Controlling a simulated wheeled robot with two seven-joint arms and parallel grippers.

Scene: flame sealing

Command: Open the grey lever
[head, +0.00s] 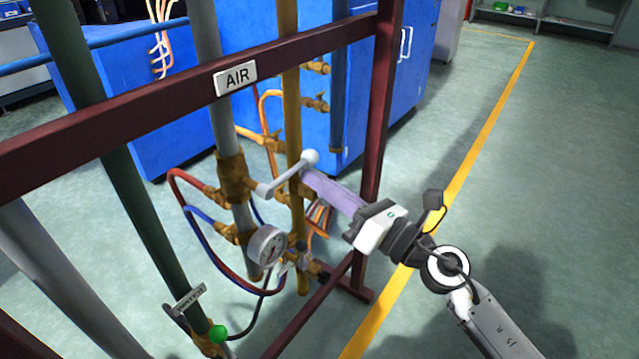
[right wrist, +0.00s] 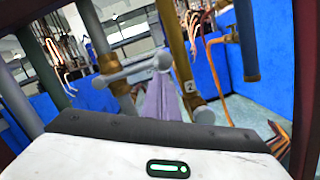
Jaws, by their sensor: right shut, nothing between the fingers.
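The grey lever (head: 284,181) is on a brass valve (head: 233,178) on the grey pipe below the AIR sign. It slants up to the right and ends in a pale round knob (head: 310,157). My right gripper (head: 308,174) is shut and empty, its purple fingers pointing up-left with tips right beside the lever's knob end. In the right wrist view the lever (right wrist: 128,75) and its knob (right wrist: 163,61) lie just beyond the fingertips (right wrist: 158,82). I cannot tell whether the fingers touch the lever. My left gripper is not in view.
A dark red frame with the AIR sign (head: 235,78) crosses in front of the pipes. A yellow pipe (head: 291,110) stands close behind the lever. A pressure gauge (head: 267,247) and red and blue hoses hang below. The floor at right is clear.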

